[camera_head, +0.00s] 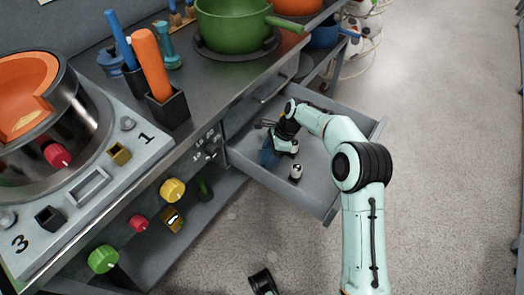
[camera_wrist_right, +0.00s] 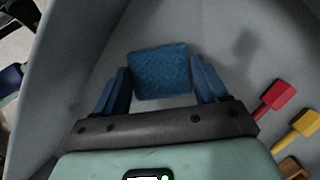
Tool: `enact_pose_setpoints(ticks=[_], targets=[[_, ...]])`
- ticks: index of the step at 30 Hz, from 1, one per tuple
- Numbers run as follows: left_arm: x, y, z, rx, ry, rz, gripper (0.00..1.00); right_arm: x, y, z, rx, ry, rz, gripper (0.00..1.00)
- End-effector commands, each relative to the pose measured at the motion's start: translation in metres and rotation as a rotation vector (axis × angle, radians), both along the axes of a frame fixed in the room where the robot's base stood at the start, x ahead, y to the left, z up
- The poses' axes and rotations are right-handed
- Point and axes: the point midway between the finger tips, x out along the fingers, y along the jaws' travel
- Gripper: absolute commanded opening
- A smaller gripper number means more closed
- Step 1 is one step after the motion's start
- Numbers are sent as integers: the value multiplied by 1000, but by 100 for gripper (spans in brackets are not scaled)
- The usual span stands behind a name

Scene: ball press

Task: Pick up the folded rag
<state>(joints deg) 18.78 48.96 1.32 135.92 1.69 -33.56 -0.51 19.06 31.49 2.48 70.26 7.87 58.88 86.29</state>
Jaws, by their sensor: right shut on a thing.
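The folded rag (camera_wrist_right: 160,72) is a blue, square, textured cloth between the two blue fingers of my right gripper (camera_wrist_right: 161,80) in the right wrist view. The fingers are shut on its two sides. In the head view my right gripper (camera_head: 270,150) reaches down into the open grey drawer (camera_head: 318,160). A blue patch shows there, too small to tell rag from fingers. Whether the rag still touches the drawer floor is hard to tell.
A red tool (camera_wrist_right: 276,97) and a yellow tool (camera_wrist_right: 304,125) lie in the drawer to the right of the gripper. The drawer walls surround my right gripper. The counter (camera_head: 215,95) above holds a green pot (camera_head: 230,28) and a press (camera_head: 75,120).

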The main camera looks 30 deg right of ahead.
Motion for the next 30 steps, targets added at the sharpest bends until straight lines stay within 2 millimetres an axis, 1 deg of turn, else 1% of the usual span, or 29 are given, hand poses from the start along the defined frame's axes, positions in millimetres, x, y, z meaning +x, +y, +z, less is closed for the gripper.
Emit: enact_pose_setpoints(ticks=[1,5,12,15,18,21,24,30], targets=[[6,-1,8,0,-21,-2,61,-9,-8,3,0,2,-4,40],[8,-5,19,-5,-32,-8,61,-6,-5,33,-1,-7,3,40],[-16,-18,35,-36,30,-33,61,-6,-5,90,-1,-6,2,40],[-26,-23,41,-50,57,-44,61,-6,-5,110,-1,-5,1,40],[-33,-26,45,-59,74,-50,61,-6,-6,125,0,-4,1,40],[-37,-28,47,-64,86,-54,61,-6,-5,134,0,-2,1,40],[-39,-29,48,-67,93,-57,61,-6,-5,138,0,-2,1,40],[-40,-29,48,-68,96,-58,61,-7,-5,138,1,-1,1,40]])
